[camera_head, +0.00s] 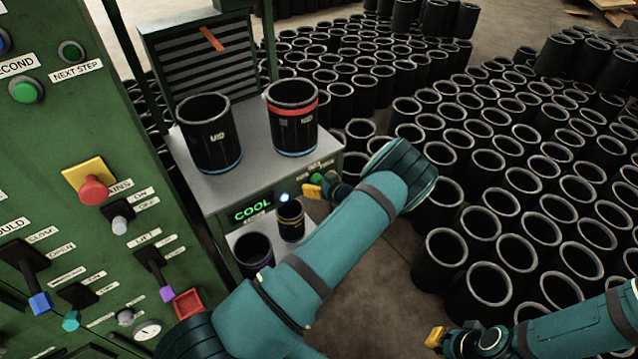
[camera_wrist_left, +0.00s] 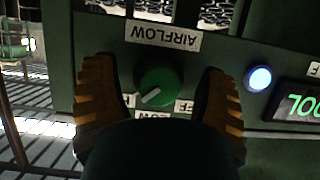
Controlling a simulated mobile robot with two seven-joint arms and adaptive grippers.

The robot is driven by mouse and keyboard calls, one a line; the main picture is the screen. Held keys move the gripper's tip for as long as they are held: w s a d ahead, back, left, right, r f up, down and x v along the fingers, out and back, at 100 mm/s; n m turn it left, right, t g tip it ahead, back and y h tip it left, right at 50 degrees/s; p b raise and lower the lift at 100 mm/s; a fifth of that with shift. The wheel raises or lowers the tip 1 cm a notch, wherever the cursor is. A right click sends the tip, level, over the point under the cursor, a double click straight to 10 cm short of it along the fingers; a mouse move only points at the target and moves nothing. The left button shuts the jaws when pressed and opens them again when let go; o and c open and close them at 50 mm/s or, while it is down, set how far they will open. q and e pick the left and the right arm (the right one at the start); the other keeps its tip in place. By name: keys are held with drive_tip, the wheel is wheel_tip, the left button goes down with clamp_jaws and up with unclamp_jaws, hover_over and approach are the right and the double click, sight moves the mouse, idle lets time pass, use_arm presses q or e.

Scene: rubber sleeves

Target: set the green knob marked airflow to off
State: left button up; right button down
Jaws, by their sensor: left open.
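The green airflow knob (camera_wrist_left: 158,84) shows in the left wrist view below the upside-down AIRFLOW label (camera_wrist_left: 163,36). A pale pointer line on it points to the lower left in that view. Small labels sit beneath and to its lower right, mostly hidden by my gripper. My left gripper (camera_wrist_left: 160,108) is open, one yellow-padded finger on each side of the knob, with gaps visible to both. In the head view my left gripper (camera_head: 313,190) is at the front panel of the grey cooling unit (camera_head: 258,165). My right gripper (camera_head: 436,338) is low at the right, away from the panel.
A lit COOL display (camera_head: 252,210) and a glowing white-blue light (camera_head: 284,198) are beside the knob. Black sleeves (camera_head: 210,140) stand on the unit and on a lower shelf. A green control panel (camera_head: 80,130) is at left. Many sleeves (camera_head: 480,220) crowd the floor at right.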

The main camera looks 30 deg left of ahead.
use_arm(q)
drive_tip(key=c, duration=1.2)
drive_tip(key=shift+n+t+b, duration=0.5)
drive_tip(key=shift+n+b, duration=0.2)
drive_tip(key=shift+b, duration=0.2)
drive_tip(key=shift+n+t+h+b, duration=0.3)
drive_tip(key=shift+n+t+b, duration=0.35)
drive_tip(key=shift+n, duration=0.25)
drive_tip(key=shift+n+t, duration=0.65)
drive_tip(key=shift+n, duration=0.35)
drive_tip(key=n+t, duration=0.1)
drive_tip(key=n, duration=0.1)
drive_tip(key=shift+a+r+n, duration=0.1)
drive_tip(key=shift+n, duration=0.3)
drive_tip(key=n+t, duration=0.1)
drive_tip(key=n, duration=0.1)
drive_tip(key=n+t+y, duration=0.1)
drive_tip(key=n+t, duration=0.1)
drive_tip(key=n, duration=0.1)
drive_tip(key=shift+w+r, duration=0.1)
drive_tip(key=shift+n, duration=0.3)
